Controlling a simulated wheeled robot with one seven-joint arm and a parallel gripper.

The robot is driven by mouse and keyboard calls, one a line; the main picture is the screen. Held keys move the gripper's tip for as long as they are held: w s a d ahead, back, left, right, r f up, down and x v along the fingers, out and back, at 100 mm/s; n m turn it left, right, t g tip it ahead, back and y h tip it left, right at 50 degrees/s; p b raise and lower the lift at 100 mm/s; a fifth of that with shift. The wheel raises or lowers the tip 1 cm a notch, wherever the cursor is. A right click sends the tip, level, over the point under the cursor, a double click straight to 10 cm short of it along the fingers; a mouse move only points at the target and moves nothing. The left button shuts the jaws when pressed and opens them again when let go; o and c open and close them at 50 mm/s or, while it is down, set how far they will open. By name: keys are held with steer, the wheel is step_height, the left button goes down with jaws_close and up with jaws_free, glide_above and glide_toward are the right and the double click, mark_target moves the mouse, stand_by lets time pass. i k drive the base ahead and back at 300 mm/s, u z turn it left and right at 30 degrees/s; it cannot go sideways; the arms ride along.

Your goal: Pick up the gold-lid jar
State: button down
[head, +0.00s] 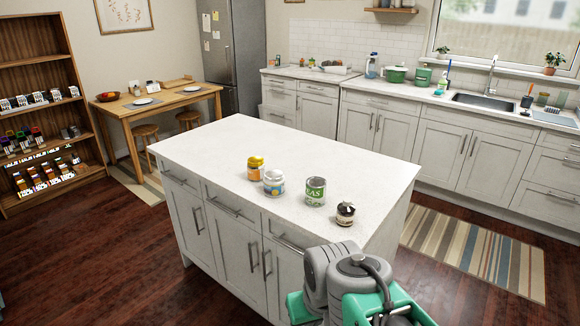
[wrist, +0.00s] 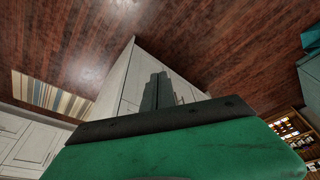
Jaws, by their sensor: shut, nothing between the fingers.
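A group of small containers stands on the white island top in the head view. A yellow jar with a yellow-gold lid (head: 256,168) is at the left, and a white-and-blue jar with a pale lid (head: 273,182) is beside it. Which lid is meant as gold is too small to tell for certain. My gripper (wrist: 158,80) is shut and empty in the wrist view, apart from all the jars. In the head view my arm is at the bottom right, and the fingertips are not clearly visible.
The kitchen island (head: 220,145) has a wide clear top behind and left of the jars. A shelf (head: 45,110) with several jars and boxes stands at the far left. A wooden table (head: 155,108) with stools is behind. A striped rug (head: 470,250) lies right of the island.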

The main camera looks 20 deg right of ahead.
mark_target(256, 165)
steer(key=z, duration=2.05)
steer(key=i, duration=1.05)
steer(key=u, duration=4.15)
steer(key=i, duration=1)
steer(key=u, duration=0.05)
